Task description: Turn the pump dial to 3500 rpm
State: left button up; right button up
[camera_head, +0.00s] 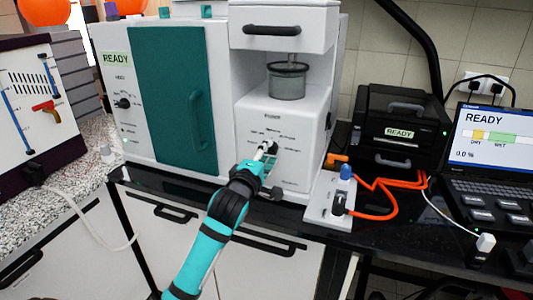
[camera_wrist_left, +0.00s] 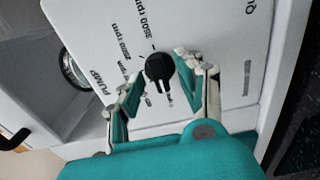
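The pump dial (camera_wrist_left: 160,68) is a small black knob on the white panel marked PUMP, with rpm labels around it. In the head view the dial (camera_head: 273,147) is partly covered by my left gripper (camera_head: 264,154). In the left wrist view my left gripper (camera_wrist_left: 158,73) has its fingers apart, one on each side of the dial. The fingertips are close to the knob; I cannot tell whether they touch it. The knob's narrow end points down in that view, and an rpm label, seemingly 3500, is above it. My right gripper is not in view.
The white machine has a teal door (camera_head: 172,95) at left and a metal cup (camera_head: 288,82) above the panel. A socket box (camera_head: 331,199) with orange cables, a black case (camera_head: 398,125) and a laptop (camera_head: 491,140) stand to the right.

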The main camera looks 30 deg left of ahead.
pick_arm(q)
grip_shut()
dwell(0.3)
dwell(0.3)
